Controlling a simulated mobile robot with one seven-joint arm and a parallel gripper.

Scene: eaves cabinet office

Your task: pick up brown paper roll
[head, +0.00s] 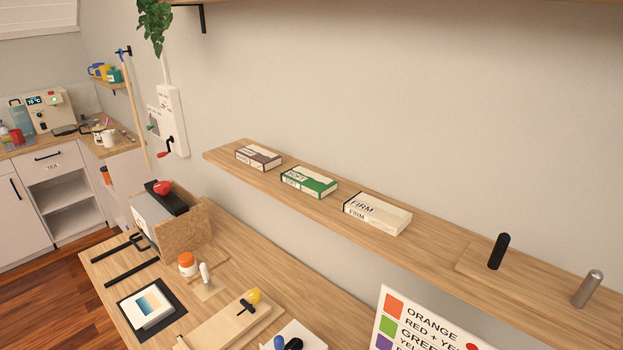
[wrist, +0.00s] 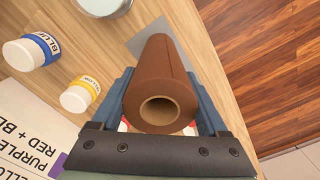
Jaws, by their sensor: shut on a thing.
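The brown paper roll (wrist: 163,73) is in the middle of the wrist view, with its hollow cardboard end facing the camera. My gripper (wrist: 165,95) has one blue finger on each side of the roll and is shut on it. Whether the roll is lifted clear of the wooden surface (wrist: 95,70) cannot be told. Neither the roll nor my gripper shows in the head view.
In the wrist view, a blue-labelled jar (wrist: 32,52) and a yellow-labelled jar (wrist: 80,95) stand left of the roll. A colour chart (wrist: 28,135) lies lower left. Wooden floor (wrist: 265,60) shows at right. In the head view, boxes (head: 309,181) sit on a shelf.

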